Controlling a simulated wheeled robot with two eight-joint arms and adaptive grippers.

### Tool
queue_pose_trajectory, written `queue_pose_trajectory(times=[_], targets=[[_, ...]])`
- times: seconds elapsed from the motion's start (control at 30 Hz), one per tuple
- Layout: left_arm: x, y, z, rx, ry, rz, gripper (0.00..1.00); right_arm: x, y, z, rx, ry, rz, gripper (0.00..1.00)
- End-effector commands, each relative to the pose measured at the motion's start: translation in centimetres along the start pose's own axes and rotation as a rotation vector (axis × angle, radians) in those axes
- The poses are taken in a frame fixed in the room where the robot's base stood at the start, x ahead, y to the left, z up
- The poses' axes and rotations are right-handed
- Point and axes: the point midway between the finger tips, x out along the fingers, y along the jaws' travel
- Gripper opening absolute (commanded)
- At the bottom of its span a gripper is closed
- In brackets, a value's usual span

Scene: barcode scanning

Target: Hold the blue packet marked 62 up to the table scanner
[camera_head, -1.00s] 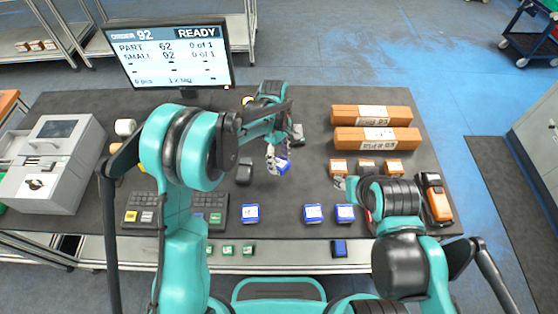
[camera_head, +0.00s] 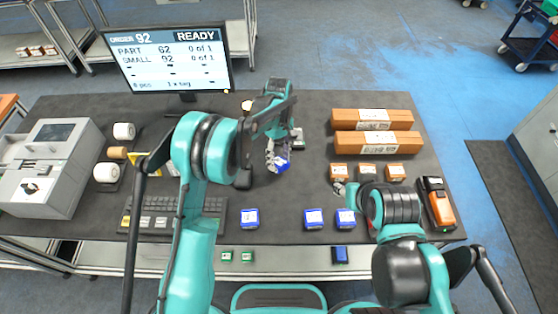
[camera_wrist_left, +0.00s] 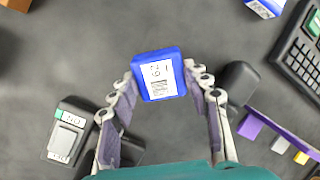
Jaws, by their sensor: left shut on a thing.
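My left gripper (camera_head: 277,158) is shut on a blue packet (camera_head: 283,167) and holds it over the middle of the table. In the left wrist view the packet (camera_wrist_left: 158,75) sits between the fingertips (camera_wrist_left: 160,88), its white label with 62 and a barcode facing the camera. A small grey device with a green key (camera_wrist_left: 70,130) lies near the left finger; it also shows beyond the gripper in the head view (camera_head: 299,139). I cannot tell for sure which device is the table scanner. My right gripper (camera_head: 342,189) is partly hidden by its arm, near the orange boxes.
Orange boxes (camera_head: 367,172) and long brown cartons (camera_head: 374,141) are at the right. An orange handheld device (camera_head: 437,202) stands far right.

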Motion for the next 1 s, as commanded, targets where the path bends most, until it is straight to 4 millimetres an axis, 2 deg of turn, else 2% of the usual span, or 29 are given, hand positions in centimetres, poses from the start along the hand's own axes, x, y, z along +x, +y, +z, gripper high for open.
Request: queue_pose_trajectory(times=[0.27,0.8,1.0], targets=[[-0.2,-0.2,0.3,0.0,0.0,0.0,0.14,-0.1,0.0,-0.1,0.0,0.0,0.0,0.4],[-4.5,-9.1,9.7,0.001,0.0,0.0,0.14,-3.4,0.0,-2.5,0.0,0.0,0.0,0.4],[-5.0,-10.7,11.4,0.001,0.0,0.0,0.14,-4.0,0.0,-2.8,0.0,0.0,0.0,0.4]])
